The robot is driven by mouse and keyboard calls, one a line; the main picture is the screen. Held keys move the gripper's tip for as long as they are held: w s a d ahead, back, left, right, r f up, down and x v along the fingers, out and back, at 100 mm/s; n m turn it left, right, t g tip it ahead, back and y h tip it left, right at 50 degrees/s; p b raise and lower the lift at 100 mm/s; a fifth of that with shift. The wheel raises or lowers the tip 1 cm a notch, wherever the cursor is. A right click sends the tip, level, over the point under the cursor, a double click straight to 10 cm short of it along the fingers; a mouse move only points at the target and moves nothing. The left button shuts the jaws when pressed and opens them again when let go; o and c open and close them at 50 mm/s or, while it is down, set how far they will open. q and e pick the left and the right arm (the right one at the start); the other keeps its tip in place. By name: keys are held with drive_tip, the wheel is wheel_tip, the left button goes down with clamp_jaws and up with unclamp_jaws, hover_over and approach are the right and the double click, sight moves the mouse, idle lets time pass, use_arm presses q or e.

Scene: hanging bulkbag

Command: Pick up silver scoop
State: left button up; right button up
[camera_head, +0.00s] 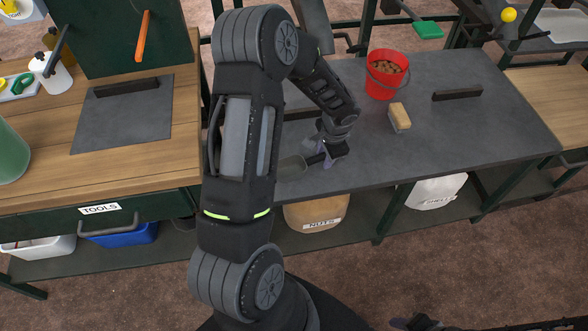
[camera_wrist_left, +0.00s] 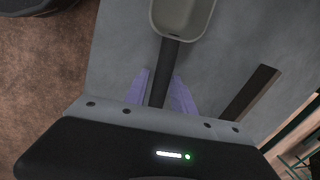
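The silver scoop (camera_head: 292,167) lies at the front left of the dark grey worktop (camera_head: 470,125), its bowl to the left and its dark handle to the right. My left gripper (camera_head: 331,155) is low over the worktop at the handle. In the left wrist view the scoop's bowl (camera_wrist_left: 182,15) is at the top, and its handle runs between the two purple fingers of my left gripper (camera_wrist_left: 161,90). The fingers are close on either side of the handle; whether they press on it I cannot tell. My right gripper (camera_head: 415,322) shows only partly at the bottom edge.
A red bucket (camera_head: 384,82) of brown nuts and a wood-topped brush (camera_head: 400,117) stand right of my left gripper. A black bar handle (camera_head: 457,94) is farther right. Bins labelled NUTS (camera_head: 316,215) and SHELLS (camera_head: 436,190) sit below. The worktop's right front is clear.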

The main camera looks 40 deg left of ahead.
idle(0.6)
use_arm(q)
clamp_jaws()
